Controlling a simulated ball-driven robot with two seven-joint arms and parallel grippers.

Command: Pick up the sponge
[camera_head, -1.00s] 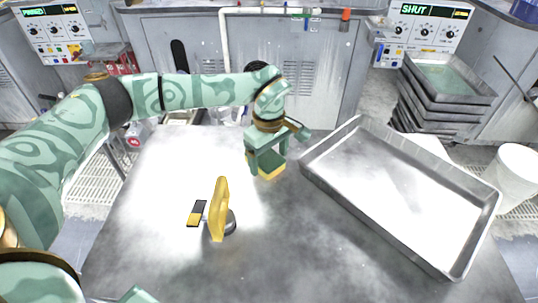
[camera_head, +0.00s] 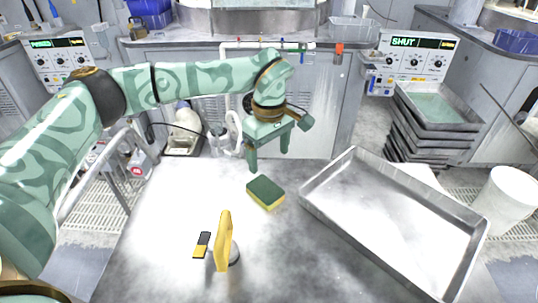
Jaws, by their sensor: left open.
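The sponge (camera_head: 266,194), dark green on top with a yellow lower layer, lies flat on the metal table, left of the large tray. My left gripper (camera_head: 268,162) is open and empty, its two fingers pointing down. In the picture its fingertips sit just above the sponge's far edge, apart from it. The sponge's top is in full view. My right gripper is not in view.
A shallow metal tray (camera_head: 325,200) takes up the table's right side. A yellow upright piece (camera_head: 224,240) on a dark round base stands near the front, beside a small black-and-yellow block (camera_head: 202,246). A white bucket (camera_head: 503,202) stands beyond the table at right.

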